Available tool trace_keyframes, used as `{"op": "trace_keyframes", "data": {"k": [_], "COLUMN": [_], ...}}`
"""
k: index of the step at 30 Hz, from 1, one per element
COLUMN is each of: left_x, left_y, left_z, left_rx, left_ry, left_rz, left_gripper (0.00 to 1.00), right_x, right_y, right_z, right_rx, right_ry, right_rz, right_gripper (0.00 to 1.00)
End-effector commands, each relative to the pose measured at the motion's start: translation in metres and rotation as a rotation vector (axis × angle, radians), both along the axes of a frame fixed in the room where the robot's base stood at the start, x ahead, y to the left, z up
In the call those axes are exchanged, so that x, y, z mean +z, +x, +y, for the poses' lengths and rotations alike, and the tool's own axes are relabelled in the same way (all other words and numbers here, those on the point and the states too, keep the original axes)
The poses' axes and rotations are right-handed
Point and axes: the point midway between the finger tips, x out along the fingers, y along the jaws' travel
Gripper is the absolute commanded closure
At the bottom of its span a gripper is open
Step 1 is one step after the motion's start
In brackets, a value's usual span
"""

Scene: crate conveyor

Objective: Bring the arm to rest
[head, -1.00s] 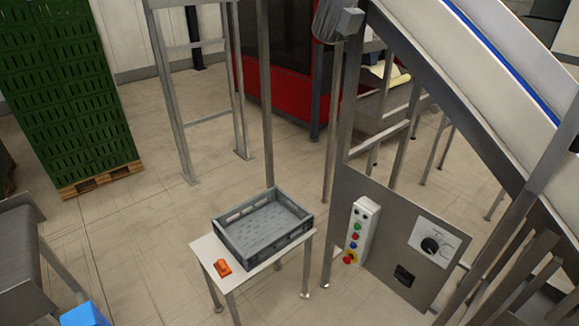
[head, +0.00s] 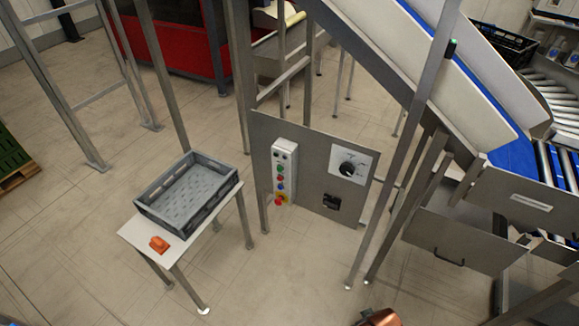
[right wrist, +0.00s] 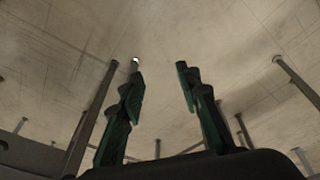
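My right gripper (right wrist: 160,100) shows in the right wrist view with its two dark green-edged fingers apart and nothing between them. Bare floor and several metal legs lie beyond it. In the head view, a copper-coloured piece shows at the bottom edge, and I cannot tell what it is. No gripper is clear in the head view. My left gripper is out of sight.
A grey crate (head: 187,195) and an orange object (head: 159,244) sit on a small white table (head: 135,235). A control panel (head: 330,170) with a button box (head: 284,172) stands in the middle. The conveyor (head: 430,75) slopes down to rollers (head: 550,100) at right. Floor in front is clear.

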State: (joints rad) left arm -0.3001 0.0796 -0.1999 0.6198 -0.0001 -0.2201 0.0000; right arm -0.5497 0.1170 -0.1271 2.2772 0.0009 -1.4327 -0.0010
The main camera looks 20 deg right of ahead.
Motion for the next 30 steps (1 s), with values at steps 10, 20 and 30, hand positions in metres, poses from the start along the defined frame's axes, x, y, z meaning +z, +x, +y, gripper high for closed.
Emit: {"op": "trace_keyframes", "data": {"k": [10, 20, 30], "left_x": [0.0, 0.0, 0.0], "left_y": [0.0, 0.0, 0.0], "left_z": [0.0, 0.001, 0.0], "left_rx": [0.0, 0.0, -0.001], "left_ry": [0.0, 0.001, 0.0], "left_rz": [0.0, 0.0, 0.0], "left_gripper": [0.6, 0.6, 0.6], "right_x": [-0.124, -0.289, -0.382], "right_y": [-0.008, -0.084, -0.207], "right_z": [0.006, 0.015, 0.014], "right_rx": [0.019, 0.053, 0.088], "right_ry": [0.015, 0.03, 0.037], "right_rz": [0.052, 0.126, 0.191], "right_gripper": [0.69, 0.69, 0.69]}}
